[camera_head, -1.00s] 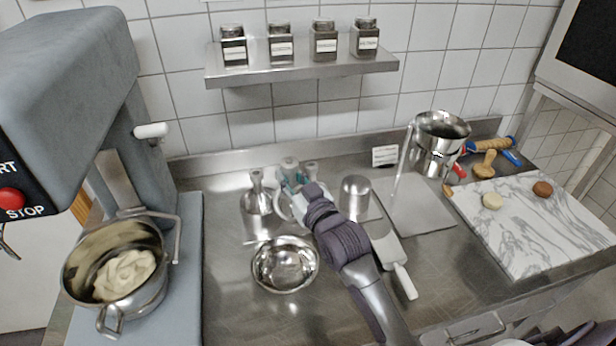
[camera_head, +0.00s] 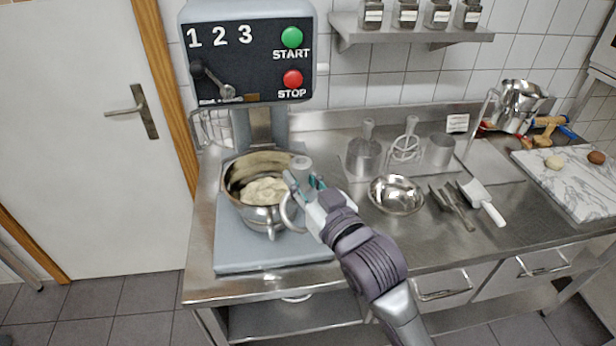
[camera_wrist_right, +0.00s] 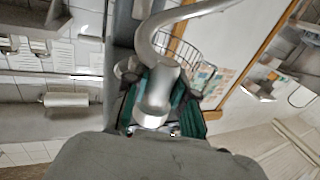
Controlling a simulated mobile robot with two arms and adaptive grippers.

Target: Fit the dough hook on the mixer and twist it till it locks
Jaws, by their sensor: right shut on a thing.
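The mixer (camera_head: 250,60) stands at the left of the counter, its head above a steel bowl (camera_head: 235,185) with pale dough (camera_head: 264,190) in it. My right gripper (camera_head: 305,185) is shut on the dough hook (camera_head: 289,212), beside the bowl's right rim and below the head. The hook's pale shank end points up and its curved part hangs down. The hook is apart from the mixer head. In the right wrist view, the hook's thick shank (camera_wrist_right: 156,98) sits between the teal finger pads, the curve leading away. The socket under the head is hidden. My left gripper is not in view.
A whisk (camera_head: 405,148) and a flat beater (camera_head: 364,155) stand on the counter to the right. A spice shelf (camera_head: 410,33) hangs on the back wall.

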